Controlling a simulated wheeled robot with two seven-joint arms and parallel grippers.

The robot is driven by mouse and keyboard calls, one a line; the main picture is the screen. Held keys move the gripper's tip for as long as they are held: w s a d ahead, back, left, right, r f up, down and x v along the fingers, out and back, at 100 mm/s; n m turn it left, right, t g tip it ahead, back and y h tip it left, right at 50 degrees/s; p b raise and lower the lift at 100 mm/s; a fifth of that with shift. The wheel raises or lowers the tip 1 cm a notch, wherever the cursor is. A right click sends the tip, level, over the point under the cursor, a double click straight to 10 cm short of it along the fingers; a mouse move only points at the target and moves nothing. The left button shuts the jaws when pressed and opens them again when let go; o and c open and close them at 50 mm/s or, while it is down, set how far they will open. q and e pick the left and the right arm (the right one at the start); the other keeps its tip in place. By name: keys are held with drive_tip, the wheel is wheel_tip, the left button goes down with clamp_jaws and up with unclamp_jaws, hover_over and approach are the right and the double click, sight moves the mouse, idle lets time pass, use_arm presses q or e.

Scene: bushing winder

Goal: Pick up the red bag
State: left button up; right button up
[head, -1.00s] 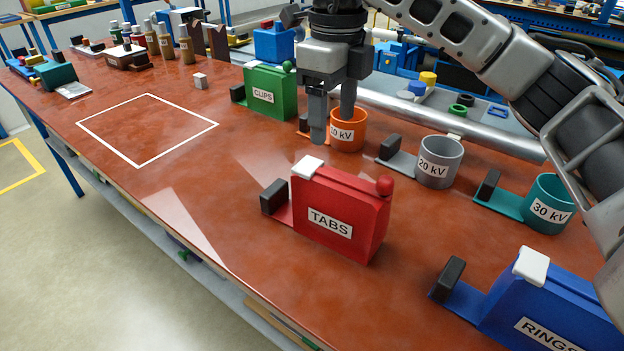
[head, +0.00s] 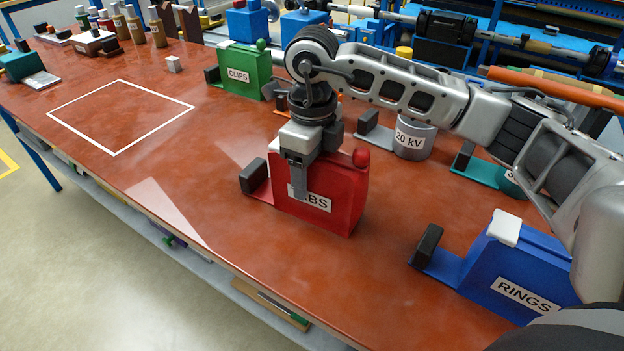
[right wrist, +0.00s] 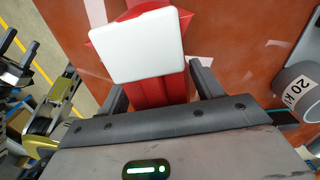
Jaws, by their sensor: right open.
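The red bag (head: 345,200), labelled TABS, stands upright on the red-brown table, with a red ball at its top right and a black block on a red strip at its left. My right gripper (head: 308,188) points down over its left part. One finger hangs in front of the label; the other is hidden in the head view. In the right wrist view the open fingers (right wrist: 158,88) lie either side of the red body (right wrist: 160,92), with the white cap (right wrist: 137,45) just beyond. Whether they touch it, I cannot tell. My left gripper is out of view.
A blue RINGS bag (head: 520,275) stands at the right front, a green CLIPS bag (head: 240,72) behind left. A grey 20 kV cup (head: 412,140) is behind right. The white-outlined square (head: 120,117) on the left is empty.

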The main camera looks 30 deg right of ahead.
drive_tip(key=shift+f, duration=0.75)
drive_tip(key=c, duration=1.2)
drive_tip(key=shift+o, duration=0.2)
drive_tip(key=shift+w+r, duration=0.1)
drive_tip(key=shift+r, duration=0.1)
